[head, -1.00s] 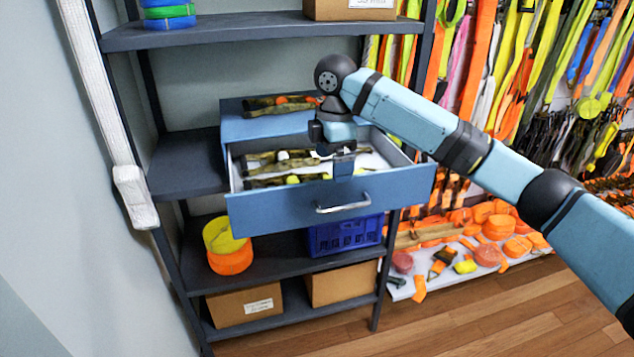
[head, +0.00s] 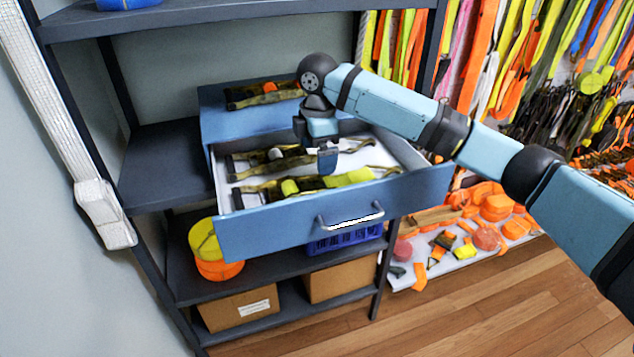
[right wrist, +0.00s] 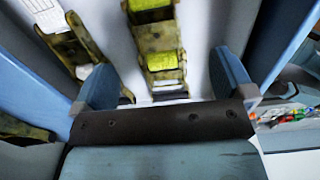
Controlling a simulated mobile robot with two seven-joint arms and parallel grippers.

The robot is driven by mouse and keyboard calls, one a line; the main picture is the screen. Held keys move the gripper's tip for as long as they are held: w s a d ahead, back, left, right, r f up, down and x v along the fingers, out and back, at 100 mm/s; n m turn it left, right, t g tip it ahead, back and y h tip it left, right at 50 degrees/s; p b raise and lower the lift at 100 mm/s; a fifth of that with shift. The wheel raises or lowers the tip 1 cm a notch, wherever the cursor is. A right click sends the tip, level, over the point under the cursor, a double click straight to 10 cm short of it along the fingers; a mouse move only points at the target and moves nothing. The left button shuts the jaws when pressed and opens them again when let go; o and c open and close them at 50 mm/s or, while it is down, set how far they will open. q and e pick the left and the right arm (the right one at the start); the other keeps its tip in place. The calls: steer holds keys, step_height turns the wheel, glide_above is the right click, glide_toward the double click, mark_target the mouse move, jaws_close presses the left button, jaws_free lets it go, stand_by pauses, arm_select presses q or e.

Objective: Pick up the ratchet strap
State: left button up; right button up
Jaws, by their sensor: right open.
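Several camouflage ratchet straps lie about. One with yellow-green webbing (head: 284,188) lies in the open blue drawer (head: 290,228), nearest its front. One with a white patch (head: 270,160) lies behind it in the drawer. A third, with an orange patch (head: 262,95), lies on top of the blue cabinet. My right gripper (head: 327,162) is open and empty, pointing down over the drawer's inside. In the right wrist view my right gripper (right wrist: 164,84) has its fingers apart. The yellow-marked strap (right wrist: 158,40) shows beyond and between them; the white-patched strap (right wrist: 72,42) is to its left.
The drawer's walls stand around the straps, with a silver handle (head: 350,216) in front. Dark shelving (head: 165,175) frames the cabinet. Yellow and orange rolls (head: 210,250), a blue crate (head: 345,238) and cardboard boxes (head: 240,308) sit below. Hanging straps (head: 540,70) fill the right wall.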

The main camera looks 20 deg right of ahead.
mark_target(317, 178)
steer(key=f, duration=0.2)
steer(key=shift+w+f, duration=0.2)
steer(key=shift+f, duration=0.1)
steer(key=shift+w+f, duration=0.1)
steer(key=shift+f, duration=0.5)
step_height(317, 178, down, 3)
steer(key=shift+f+p, duration=0.2)
steer(key=shift+p, duration=0.4)
steer(key=shift+w+f, duration=0.1)
steer(key=shift+f, duration=0.5)
steer(key=c, duration=1.4)
arm_select(q)
steer(key=shift+w+r, duration=0.35)
steer(key=shift+r, duration=0.25)
arm_select(e)
steer(key=shift+r, duration=0.15)
steer(key=shift+c, duration=0.8)
